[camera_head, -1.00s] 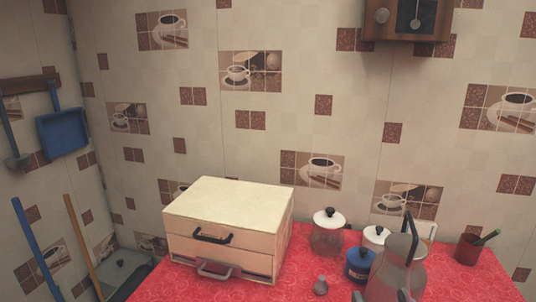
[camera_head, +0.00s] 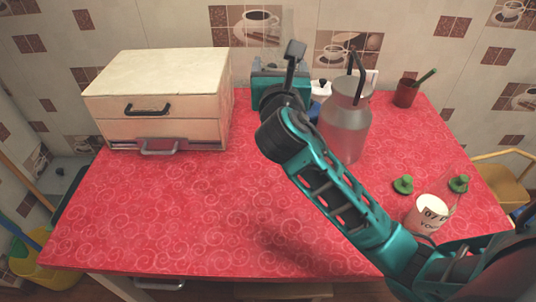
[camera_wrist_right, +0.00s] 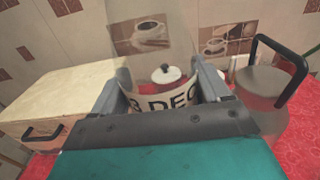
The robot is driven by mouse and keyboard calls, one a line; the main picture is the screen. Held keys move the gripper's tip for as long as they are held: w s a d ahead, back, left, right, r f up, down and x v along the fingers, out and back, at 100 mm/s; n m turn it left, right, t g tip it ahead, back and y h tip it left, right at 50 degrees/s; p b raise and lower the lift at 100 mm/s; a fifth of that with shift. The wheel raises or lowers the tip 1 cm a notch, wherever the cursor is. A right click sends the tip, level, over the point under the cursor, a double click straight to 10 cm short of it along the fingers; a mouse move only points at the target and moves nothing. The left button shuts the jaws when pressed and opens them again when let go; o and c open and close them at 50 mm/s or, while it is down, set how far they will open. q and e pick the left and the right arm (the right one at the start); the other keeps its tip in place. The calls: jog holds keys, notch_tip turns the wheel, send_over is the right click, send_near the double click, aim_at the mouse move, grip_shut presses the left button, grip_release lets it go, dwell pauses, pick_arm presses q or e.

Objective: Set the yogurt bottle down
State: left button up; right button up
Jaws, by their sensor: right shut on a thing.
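My right gripper (camera_wrist_right: 160,92) is shut on a clear bottle (camera_wrist_right: 158,40) with a white label reading "DEC" in part. In the wrist view the bottle stands between the two fingers, its lower part hidden by the gripper. In the head view the right gripper (camera_head: 287,72) is over the far part of the red counter (camera_head: 220,210), between the drawer box and the metal can, and hides the bottle. Whether the bottle touches the counter cannot be told. A second clear bottle (camera_head: 430,212), labelled "07 D" and "YO", is at the right. My left gripper is not in view.
A cream drawer box (camera_head: 160,85) stands at the back left. A grey metal can (camera_head: 345,130) with a black handle stands right of the gripper. A white-lidded jar (camera_wrist_right: 166,75) is behind the held bottle. The left-front counter is clear.

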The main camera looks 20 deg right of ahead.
jog(key=shift+w+a+f, duration=0.1)
jog(key=shift+w+f, duration=0.15)
jog(key=shift+f, duration=0.05)
notch_tip(320, 180, down, 19)
jog(key=b, duration=0.8)
jog(key=shift+f, duration=0.1)
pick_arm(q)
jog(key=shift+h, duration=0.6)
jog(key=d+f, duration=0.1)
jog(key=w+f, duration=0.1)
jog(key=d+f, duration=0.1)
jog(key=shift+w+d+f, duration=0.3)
pick_arm(e)
jog(key=o, duration=1)
jog(key=shift+f, duration=0.15)
jog(key=shift+c, duration=0.2)
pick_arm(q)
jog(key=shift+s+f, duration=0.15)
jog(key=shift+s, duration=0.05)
pick_arm(e)
jog(key=o, duration=0.4)
